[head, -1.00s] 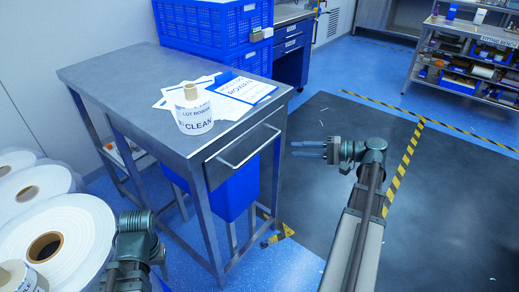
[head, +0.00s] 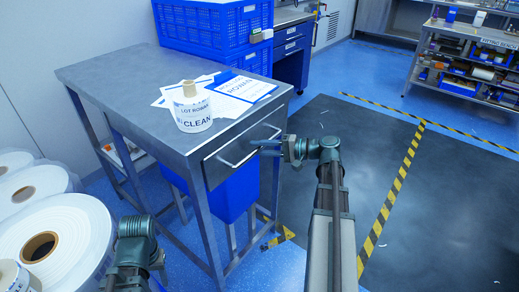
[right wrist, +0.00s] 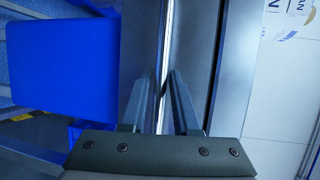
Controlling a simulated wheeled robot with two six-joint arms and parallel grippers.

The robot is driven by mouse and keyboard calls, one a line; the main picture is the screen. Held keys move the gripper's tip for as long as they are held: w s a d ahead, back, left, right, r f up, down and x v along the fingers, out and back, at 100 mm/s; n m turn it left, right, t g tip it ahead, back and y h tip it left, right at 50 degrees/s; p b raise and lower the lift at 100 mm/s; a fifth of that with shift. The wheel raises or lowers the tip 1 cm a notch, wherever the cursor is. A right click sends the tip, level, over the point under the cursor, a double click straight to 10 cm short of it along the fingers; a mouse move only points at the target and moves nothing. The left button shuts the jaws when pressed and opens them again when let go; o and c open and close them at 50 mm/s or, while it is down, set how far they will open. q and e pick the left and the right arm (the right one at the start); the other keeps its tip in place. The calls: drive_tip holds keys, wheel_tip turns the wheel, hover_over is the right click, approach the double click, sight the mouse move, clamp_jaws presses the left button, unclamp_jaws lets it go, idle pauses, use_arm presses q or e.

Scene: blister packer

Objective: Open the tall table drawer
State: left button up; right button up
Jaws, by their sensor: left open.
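The tall metal table (head: 120,75) stands at the left of the head view. Its drawer (head: 228,158) is closed under the top, with a bar handle (head: 240,150) on the front. My right gripper (head: 262,148) is at the right part of the handle. In the right wrist view the handle bar (right wrist: 166,60) runs between the two fingers of the right gripper (right wrist: 158,95), which are apart. My left gripper (head: 140,268) is low at the left, away from the drawer; its fingers are mostly hidden.
A labelled roll (head: 191,110) and papers (head: 240,88) lie on the tabletop. A blue bin (head: 228,200) hangs below the drawer. Large white rolls (head: 65,235) are at the lower left. Blue crates (head: 205,25) stand behind the table.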

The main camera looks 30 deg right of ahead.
drive_tip(key=shift+c, duration=0.3)
clamp_jaws()
idle(1.2)
